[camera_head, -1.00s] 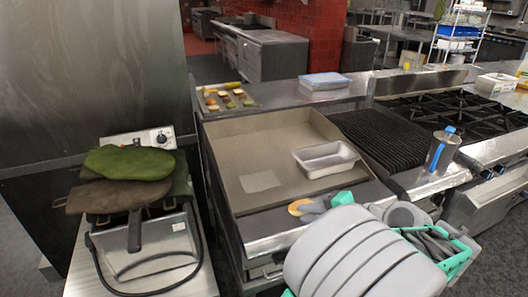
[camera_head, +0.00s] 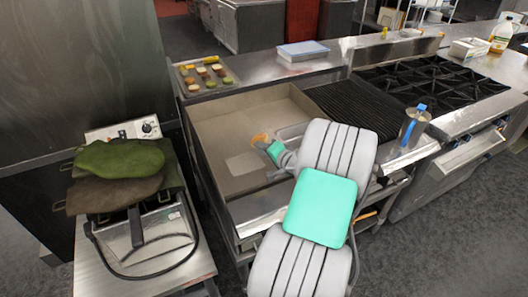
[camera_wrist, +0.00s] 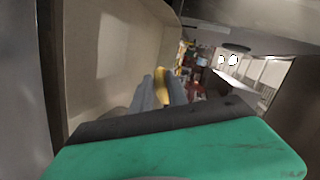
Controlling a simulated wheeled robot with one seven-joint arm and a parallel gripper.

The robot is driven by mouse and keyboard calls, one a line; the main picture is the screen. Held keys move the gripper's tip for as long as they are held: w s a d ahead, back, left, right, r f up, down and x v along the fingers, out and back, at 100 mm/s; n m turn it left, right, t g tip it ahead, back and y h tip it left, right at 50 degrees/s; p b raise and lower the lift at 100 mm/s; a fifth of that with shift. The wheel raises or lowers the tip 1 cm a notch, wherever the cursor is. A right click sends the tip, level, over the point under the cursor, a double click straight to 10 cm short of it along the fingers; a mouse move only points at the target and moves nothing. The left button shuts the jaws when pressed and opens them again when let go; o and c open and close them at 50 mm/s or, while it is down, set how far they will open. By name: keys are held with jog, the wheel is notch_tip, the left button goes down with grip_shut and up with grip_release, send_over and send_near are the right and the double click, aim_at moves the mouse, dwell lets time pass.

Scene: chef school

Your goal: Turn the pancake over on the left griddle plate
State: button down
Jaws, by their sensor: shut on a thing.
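The griddle plate (camera_head: 215,128) has a flat, lighter square patch (camera_head: 244,164) on its surface. I cannot make out a clear pancake on it. My gripper (camera_head: 263,143) is over the griddle, right of and above the patch in the head view. It is shut on a small yellow-orange thing (camera_head: 259,139). The wrist view also shows this yellow thing (camera_wrist: 161,84) at the grey fingers; I cannot tell what it is.
A ribbed grill (camera_head: 355,108) and burners (camera_head: 430,80) lie to the right. A metal jug with a blue handle (camera_head: 413,127) stands near the front. A tray of food pieces (camera_head: 206,76) and a blue-lidded box (camera_head: 303,51) are behind. Green mitts (camera_head: 120,158) lie left.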

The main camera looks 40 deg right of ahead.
jog(key=w+f+t+h+b, duration=0.1)
jog(key=f+b, duration=0.1)
jog(key=b, duration=0.5)
jog(key=w+f+t+h+b, duration=0.1)
jog(key=f+t+b, duration=0.1)
jog(key=b, duration=0.5)
jog(key=w+f+t+h+b, duration=0.1)
jog(key=f+t+b, duration=0.1)
jog(key=b, duration=0.5)
jog(key=shift+w+d+f+m+h, duration=0.15)
jog(key=shift+w+f+m+h, duration=0.1)
jog(key=shift+f+m+h, duration=0.15)
jog(key=c, duration=1.2)
grip_release()
jog(key=shift+c, duration=0.2)
jog(key=shift+s, duration=0.15)
